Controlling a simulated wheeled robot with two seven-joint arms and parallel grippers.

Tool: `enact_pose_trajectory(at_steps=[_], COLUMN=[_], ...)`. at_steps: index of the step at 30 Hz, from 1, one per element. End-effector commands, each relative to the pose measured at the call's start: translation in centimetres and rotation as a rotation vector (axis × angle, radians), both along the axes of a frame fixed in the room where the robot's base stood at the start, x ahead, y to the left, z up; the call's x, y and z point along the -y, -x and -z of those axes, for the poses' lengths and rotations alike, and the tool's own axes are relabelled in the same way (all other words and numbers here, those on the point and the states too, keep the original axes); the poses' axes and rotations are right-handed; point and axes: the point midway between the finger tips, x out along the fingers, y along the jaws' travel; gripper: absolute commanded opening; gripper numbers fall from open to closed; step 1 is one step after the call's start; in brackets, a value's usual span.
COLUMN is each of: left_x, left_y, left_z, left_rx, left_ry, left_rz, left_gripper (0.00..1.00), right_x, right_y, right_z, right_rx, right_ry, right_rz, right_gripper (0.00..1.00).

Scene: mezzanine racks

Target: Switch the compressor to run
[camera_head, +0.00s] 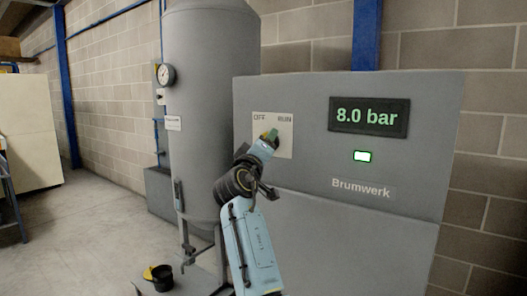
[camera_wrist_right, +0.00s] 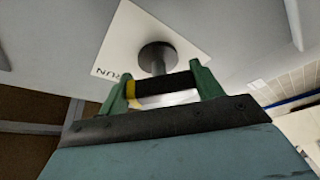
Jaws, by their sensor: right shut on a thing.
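The compressor's grey cabinet (camera_head: 345,215) has a pale switch plate (camera_head: 285,122) lettered OFF at left and RUN at right. My right gripper (camera_head: 269,135) is at this plate, and its fingers cover most of the knob in the head view. In the right wrist view, my right gripper (camera_wrist_right: 166,88) has its green fingers shut on the black bar of the knob (camera_wrist_right: 160,90), which stands on a round dark base. The bar's yellow end is on the side of the RUN lettering (camera_wrist_right: 113,86). OFF is out of the wrist view. My left gripper is not in view.
A display (camera_head: 369,117) reads 8.0 bar above a lit green lamp (camera_head: 362,156). A tall grey tank (camera_head: 208,100) with a round gauge (camera_head: 166,75) stands left of the cabinet, close to my right arm. Open floor (camera_head: 100,220) lies at left, beside a cream box (camera_head: 30,130).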

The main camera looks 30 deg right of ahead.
Motion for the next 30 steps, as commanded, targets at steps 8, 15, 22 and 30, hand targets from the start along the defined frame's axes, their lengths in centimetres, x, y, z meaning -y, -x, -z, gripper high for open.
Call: enact_pose_trajectory(at_steps=[8,15,22,30], left_x=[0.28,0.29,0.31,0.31], left_y=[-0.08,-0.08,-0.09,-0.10], left_z=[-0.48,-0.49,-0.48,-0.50], left_rx=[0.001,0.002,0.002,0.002], left_ry=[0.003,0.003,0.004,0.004], left_rz=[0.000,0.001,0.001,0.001], left_gripper=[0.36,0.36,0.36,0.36], right_x=[0.01,0.00,0.00,-0.14], right_y=[0.00,0.00,0.01,0.10], right_z=[0.08,0.05,0.02,0.05], right_rx=[0.011,0.012,0.011,0.010], right_ry=[-0.008,-0.009,-0.007,-0.005], right_rz=[-0.002,-0.002,-0.002,-0.001], right_gripper=[0.43,0.43,0.87,0.87])
